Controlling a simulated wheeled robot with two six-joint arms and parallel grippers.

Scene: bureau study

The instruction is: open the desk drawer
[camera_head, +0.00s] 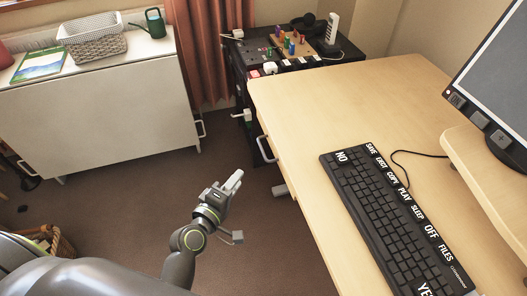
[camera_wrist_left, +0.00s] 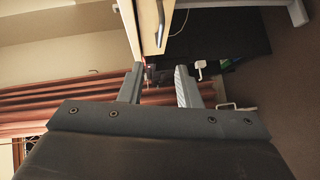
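The light wooden desk (camera_head: 330,90) fills the right of the head view. A pale metal handle (camera_head: 265,149) shows on its left side, below the top edge; the drawer front is mostly hidden from above. In the left wrist view, a metal handle (camera_wrist_left: 160,22) stands on a narrow wooden front (camera_wrist_left: 148,28), beyond the fingertips. My left gripper (camera_head: 236,181) is in the air left of the desk, apart from the handle. In the wrist view, my left gripper's fingers (camera_wrist_left: 160,70) are spread with nothing between them. My right gripper is not in view.
A black keyboard (camera_head: 390,220) and a monitor (camera_head: 497,85) are on the desk. A dark cart (camera_head: 238,80) with small items stands at the desk's far end. A white cabinet (camera_head: 100,110) bears a basket (camera_head: 92,45) and watering can (camera_head: 155,25). Brown floor lies open between.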

